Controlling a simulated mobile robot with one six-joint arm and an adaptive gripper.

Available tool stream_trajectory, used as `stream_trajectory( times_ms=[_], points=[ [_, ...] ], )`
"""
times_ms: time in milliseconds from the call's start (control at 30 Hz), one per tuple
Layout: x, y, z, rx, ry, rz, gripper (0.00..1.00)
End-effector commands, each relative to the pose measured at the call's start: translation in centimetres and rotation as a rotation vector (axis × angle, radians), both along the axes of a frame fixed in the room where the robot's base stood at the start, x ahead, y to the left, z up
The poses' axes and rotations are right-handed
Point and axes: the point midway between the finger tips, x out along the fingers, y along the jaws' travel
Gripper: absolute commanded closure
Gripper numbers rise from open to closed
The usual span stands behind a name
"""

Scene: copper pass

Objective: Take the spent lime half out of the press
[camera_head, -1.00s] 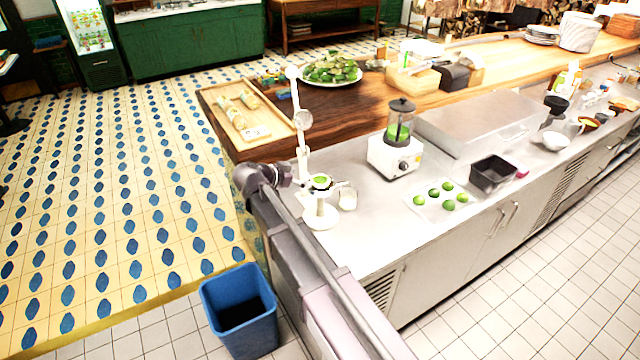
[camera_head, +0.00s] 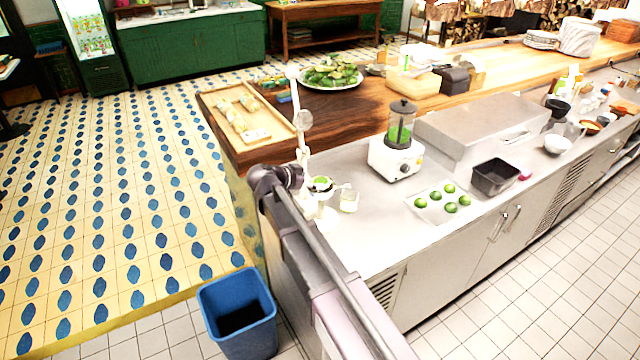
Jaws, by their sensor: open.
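A white hand press (camera_head: 325,216) stands at the counter's left end, its tall lever raised. A green lime half (camera_head: 320,181) shows small in its dark-rimmed cup; its finer detail is too small to tell. My folded arm reaches up from the bottom edge, with its dark joint just left of the press. My gripper is not in view.
A small clear glass (camera_head: 349,200) stands right of the press. A blender (camera_head: 397,150), a sheet with several limes (camera_head: 437,197) and a dark tub (camera_head: 494,177) stand farther right. A blue bin (camera_head: 240,312) is on the floor. Steel counter in front of the blender is clear.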

Motion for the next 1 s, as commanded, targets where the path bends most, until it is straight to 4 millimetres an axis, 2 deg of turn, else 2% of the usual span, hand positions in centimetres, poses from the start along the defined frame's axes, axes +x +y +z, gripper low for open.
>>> stream_trajectory(
  times_ms=[33,233,833,900,1000],
  points=[
    [0.4,-0.4,-0.7,0.0,0.0,-0.001,0.0],
    [1.4,-1.4,-1.2,-0.001,0.001,0.0,0.0],
    [1.5,-1.5,-1.2,0.0,0.0,0.001,0.0],
    [1.5,-1.5,-1.2,0.0,0.0,0.001,0.21],
    [1.5,-1.5,-1.2,0.0,0.0,0.001,0.38]
  ],
)
